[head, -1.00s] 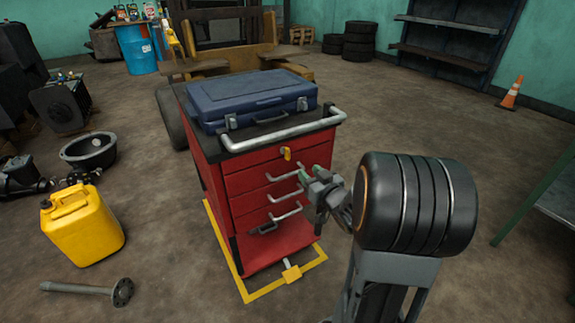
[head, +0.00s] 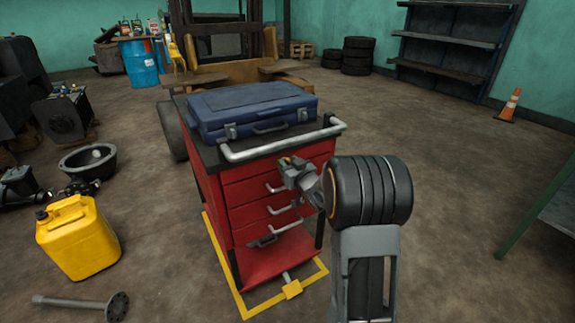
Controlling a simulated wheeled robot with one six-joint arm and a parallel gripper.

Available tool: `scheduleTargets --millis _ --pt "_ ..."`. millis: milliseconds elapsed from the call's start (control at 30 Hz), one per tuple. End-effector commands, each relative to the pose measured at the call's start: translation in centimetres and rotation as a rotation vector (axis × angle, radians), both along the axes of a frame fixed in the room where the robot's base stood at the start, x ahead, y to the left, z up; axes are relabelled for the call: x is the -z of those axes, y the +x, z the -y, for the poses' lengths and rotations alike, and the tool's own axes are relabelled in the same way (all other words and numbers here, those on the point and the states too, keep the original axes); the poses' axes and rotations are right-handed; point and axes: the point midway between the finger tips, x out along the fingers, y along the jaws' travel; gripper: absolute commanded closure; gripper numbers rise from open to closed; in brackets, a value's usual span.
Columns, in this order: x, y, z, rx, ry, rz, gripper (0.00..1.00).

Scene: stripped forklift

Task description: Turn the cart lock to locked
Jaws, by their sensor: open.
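The red tool cart (head: 228,205) stands in the middle of the head view, with several drawers and a pale handle bar (head: 285,141) along its top front edge. My gripper (head: 287,162) is open, in front of the top of the drawer front, just below the handle bar.
A closed blue case (head: 255,108) lies on the cart top. A yellow floor frame (head: 235,290) surrounds the cart's base. A green-legged table (head: 545,205) stands right. Floor between is clear.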

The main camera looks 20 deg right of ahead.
Motion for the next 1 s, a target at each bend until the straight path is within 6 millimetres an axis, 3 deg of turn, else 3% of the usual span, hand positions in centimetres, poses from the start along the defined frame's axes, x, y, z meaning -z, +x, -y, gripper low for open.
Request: scheduleTargets --millis 400,767,1000 --pt "0.01 0.50 -0.07 0.000 0.000 0.000 0.61" --pt "0.01 0.48 -0.06 0.000 0.000 0.000 0.95" --pt "-0.04 0.47 -0.06 0.000 0.021 -0.003 0.96"
